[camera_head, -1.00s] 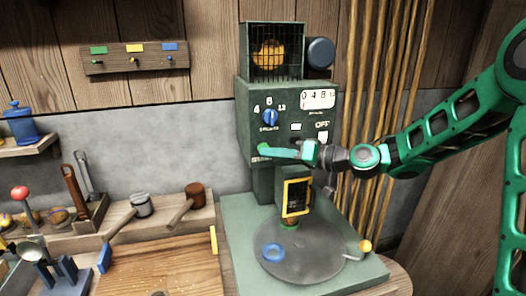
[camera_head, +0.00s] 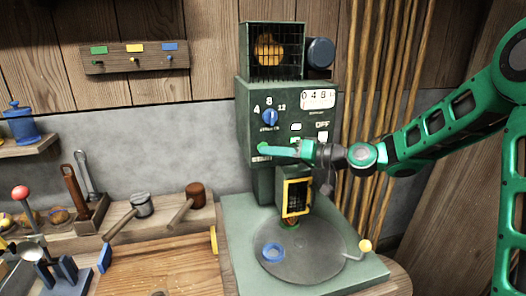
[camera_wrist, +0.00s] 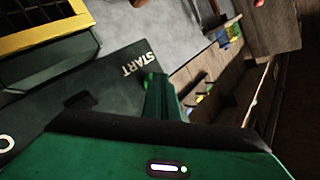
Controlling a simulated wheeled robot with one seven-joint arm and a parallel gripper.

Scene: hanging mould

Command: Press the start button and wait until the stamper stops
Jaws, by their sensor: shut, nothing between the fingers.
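The green stamping machine (camera_head: 245,125) stands at the back, with a blue dial, a counter and an OFF label on its panel. My gripper (camera_head: 267,150) is shut and empty, its tip at the green start button (camera_head: 262,147) on the panel's lower left. In the wrist view the closed fingers (camera_wrist: 160,97) reach the green button (camera_wrist: 148,77) beside the START label. I cannot tell whether the button is pressed in. A small green light shows on the panel. The yellow-framed stamper part (camera_head: 297,197) hangs above the round grey plate (camera_head: 315,262).
Mallets (camera_head: 142,204), a wooden board (camera_head: 165,268) and a shelf with a blue jar (camera_head: 20,125) are at the left. Pipes (camera_head: 385,120) run behind my arm.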

